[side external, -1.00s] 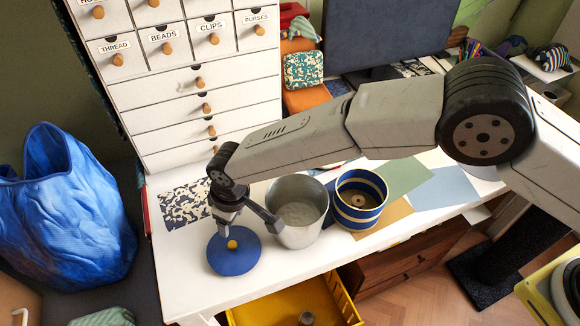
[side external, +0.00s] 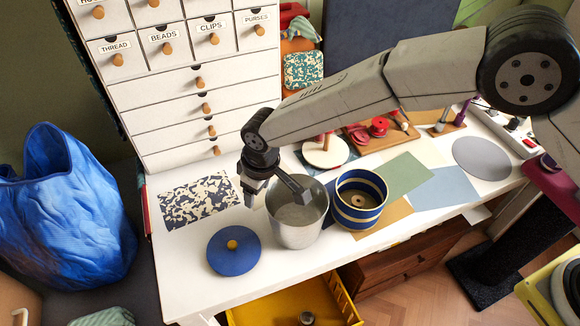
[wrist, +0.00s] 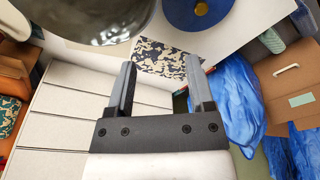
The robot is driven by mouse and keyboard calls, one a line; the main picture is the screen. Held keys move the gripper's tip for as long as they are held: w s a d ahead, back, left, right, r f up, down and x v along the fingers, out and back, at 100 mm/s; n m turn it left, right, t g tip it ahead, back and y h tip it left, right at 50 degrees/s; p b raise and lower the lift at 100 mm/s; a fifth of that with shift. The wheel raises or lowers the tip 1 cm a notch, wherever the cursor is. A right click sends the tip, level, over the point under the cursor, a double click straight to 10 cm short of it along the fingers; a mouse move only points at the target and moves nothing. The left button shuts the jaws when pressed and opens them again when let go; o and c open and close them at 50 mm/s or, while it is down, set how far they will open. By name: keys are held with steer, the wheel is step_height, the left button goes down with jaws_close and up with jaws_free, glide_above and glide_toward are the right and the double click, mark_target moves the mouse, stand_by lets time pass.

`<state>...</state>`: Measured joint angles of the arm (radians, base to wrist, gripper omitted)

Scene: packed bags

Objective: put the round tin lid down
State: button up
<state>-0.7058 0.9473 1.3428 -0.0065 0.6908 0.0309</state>
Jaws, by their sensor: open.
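My gripper (side external: 271,200) is above the table behind the lid, beside the pail, clear of the lid. In the wrist view my gripper (wrist: 160,75) has its two fingers apart with nothing between them.
The metal pail (side external: 297,228) stands close to my gripper. A blue-and-cream striped tin (side external: 348,217) stands to its right. A patterned sheet (side external: 200,198) lies on the white table (side external: 185,262). A drawer cabinet (side external: 185,90) stands behind, and a yellow drawer (side external: 275,312) is below the front edge.

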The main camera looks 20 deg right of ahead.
steer(key=s+d+r+m, duration=0.15)
steer(key=d+r, duration=0.25)
steer(key=d, duration=0.8)
steer(key=s+d+r+m, duration=0.1)
steer(key=d+r+m, duration=0.25)
steer(key=d, duration=0.75)
steer(key=s+d+r+m+t+h, duration=0.1)
steer(key=s+d+m, duration=0.1)
steer(key=s+d, duration=1.1)
steer(key=shift+s+d+r+m, duration=0.3)
steer(key=shift+d+m, duration=0.1)
steer(key=shift+d, duration=0.35)
